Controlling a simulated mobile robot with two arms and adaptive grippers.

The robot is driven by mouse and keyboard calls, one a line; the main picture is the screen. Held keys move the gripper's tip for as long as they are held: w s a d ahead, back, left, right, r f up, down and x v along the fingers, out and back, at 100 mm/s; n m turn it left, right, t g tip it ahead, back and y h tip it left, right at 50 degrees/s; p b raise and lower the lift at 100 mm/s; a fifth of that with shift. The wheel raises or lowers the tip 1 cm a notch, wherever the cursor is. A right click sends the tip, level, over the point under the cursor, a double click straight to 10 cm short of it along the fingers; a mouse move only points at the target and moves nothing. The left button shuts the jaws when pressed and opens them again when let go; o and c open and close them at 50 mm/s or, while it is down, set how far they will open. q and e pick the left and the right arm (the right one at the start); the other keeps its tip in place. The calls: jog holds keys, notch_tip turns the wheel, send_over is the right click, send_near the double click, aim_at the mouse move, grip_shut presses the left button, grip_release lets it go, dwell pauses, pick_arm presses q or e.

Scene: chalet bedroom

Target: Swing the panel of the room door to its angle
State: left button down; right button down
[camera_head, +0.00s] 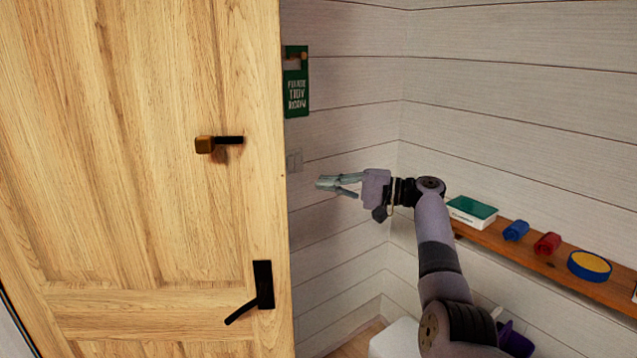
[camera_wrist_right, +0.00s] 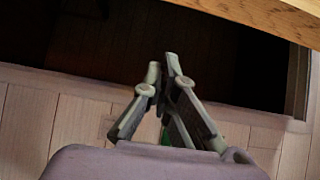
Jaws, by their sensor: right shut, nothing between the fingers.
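The room door panel (camera_head: 150,150) is pale wood and fills the left of the head view. It carries a black lever handle (camera_head: 262,290) low near its right edge and a knob on a black bar (camera_head: 222,142) higher up. My right gripper (camera_head: 328,186) is to the right of the door's free edge, pointing left, apart from the panel in the picture. In the wrist view its fingers (camera_wrist_right: 168,62) come together at the tips with nothing between them. A wooden edge (camera_wrist_right: 265,18) crosses the top right there, probably the door. My left gripper is not in view.
A green hanging sign (camera_head: 297,85) is on the white plank wall beside the door. A wooden shelf (camera_head: 560,268) at the right holds a green-and-white box (camera_head: 472,210), a blue bottle (camera_head: 516,231), a red bottle (camera_head: 547,243) and a round yellow-and-blue tin (camera_head: 590,265).

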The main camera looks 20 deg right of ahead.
jog(key=a+p, duration=0.5)
jog(key=a, duration=0.2)
jog(key=shift+w+a+p, duration=0.25)
jog(key=shift+a+p, duration=0.05)
jog(key=shift+a, duration=0.1)
dwell(0.5)
